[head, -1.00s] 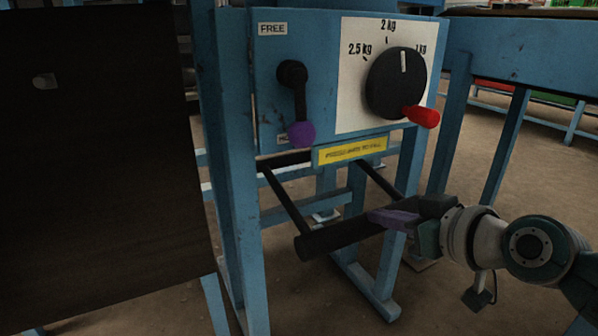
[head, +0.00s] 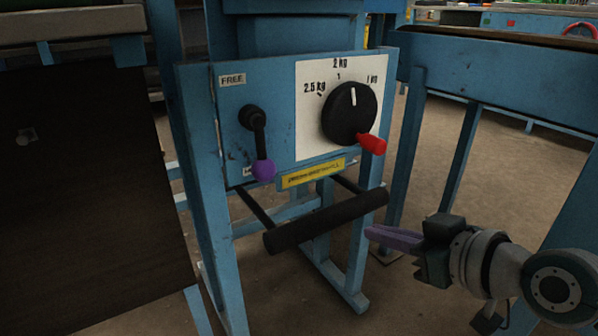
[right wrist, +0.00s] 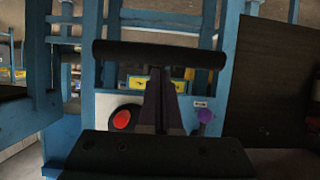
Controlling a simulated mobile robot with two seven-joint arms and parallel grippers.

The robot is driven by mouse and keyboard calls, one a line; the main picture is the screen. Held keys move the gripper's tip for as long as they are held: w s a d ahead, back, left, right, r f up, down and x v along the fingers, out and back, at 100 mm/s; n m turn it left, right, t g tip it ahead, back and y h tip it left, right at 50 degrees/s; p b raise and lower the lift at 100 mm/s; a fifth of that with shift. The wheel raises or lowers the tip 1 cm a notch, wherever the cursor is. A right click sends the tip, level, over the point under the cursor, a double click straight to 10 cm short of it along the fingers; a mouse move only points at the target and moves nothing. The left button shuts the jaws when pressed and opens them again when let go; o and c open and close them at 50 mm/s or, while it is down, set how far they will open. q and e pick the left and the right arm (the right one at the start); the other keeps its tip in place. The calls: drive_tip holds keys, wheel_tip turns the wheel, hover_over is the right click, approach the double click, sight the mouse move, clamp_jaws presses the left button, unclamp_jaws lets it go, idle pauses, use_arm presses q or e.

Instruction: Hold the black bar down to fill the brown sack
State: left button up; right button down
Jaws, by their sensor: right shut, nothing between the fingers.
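The black bar (head: 325,222) is a thick roller on two dark arms below the blue filling panel. It also shows across the top of the right wrist view (right wrist: 160,54). My right gripper (head: 378,236) has purple fingers, closed together and empty, just right of the bar's right end and apart from it. Its fingers (right wrist: 160,85) point toward the bar in the right wrist view. A yellow label (head: 312,173) sits on the panel above the bar. I cannot make out a brown sack in either view. My left gripper is not in view.
The panel has a black dial (head: 342,118) with a red handle (head: 371,144), its white mark pointing up near 2 kg. A black lever with a purple knob (head: 263,170) hangs down. A dark board (head: 80,210) fills the left; a blue table frame (head: 490,90) stands right.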

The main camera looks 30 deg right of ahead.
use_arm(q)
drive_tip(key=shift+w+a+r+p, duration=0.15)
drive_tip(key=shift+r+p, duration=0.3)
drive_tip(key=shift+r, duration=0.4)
use_arm(e)
drive_tip(key=v, duration=0.3)
drive_tip(key=shift+r, duration=0.1)
